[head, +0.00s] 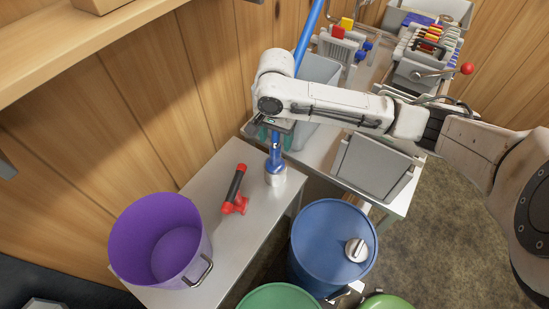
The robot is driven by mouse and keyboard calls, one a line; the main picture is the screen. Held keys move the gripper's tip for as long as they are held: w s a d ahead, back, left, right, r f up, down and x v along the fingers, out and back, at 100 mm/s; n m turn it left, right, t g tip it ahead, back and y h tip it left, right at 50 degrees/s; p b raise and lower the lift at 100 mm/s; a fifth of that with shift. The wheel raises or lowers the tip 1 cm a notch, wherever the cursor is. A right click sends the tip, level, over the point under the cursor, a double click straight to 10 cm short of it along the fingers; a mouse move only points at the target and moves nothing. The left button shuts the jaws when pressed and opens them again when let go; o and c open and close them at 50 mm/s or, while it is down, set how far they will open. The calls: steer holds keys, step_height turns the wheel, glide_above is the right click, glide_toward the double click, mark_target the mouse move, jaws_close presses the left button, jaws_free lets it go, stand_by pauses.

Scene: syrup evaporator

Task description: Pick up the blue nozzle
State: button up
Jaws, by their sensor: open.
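The blue nozzle (275,161) stands upright on the metal table, with a pale grey, wider lower end. My gripper (275,138) is directly above it, pointing down, with its greenish fingertips apart. The top of the nozzle reaches up to the level of the fingertips and appears to lie between them. The wrist partly hides this spot, and I cannot tell whether either finger touches the nozzle.
A red and black tool (236,188) lies left of the nozzle. A purple pot (127,240) stands on the table's near end. A blue drum (310,262) stands right of the table. A grey bin (322,70) is behind the gripper. Bare tabletop (205,185) lies to the left.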

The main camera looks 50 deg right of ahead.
mark_target(275, 149)
steer(key=shift+f+p, duration=0.4)
steer(key=shift+f, duration=2.2)
jaws_close()
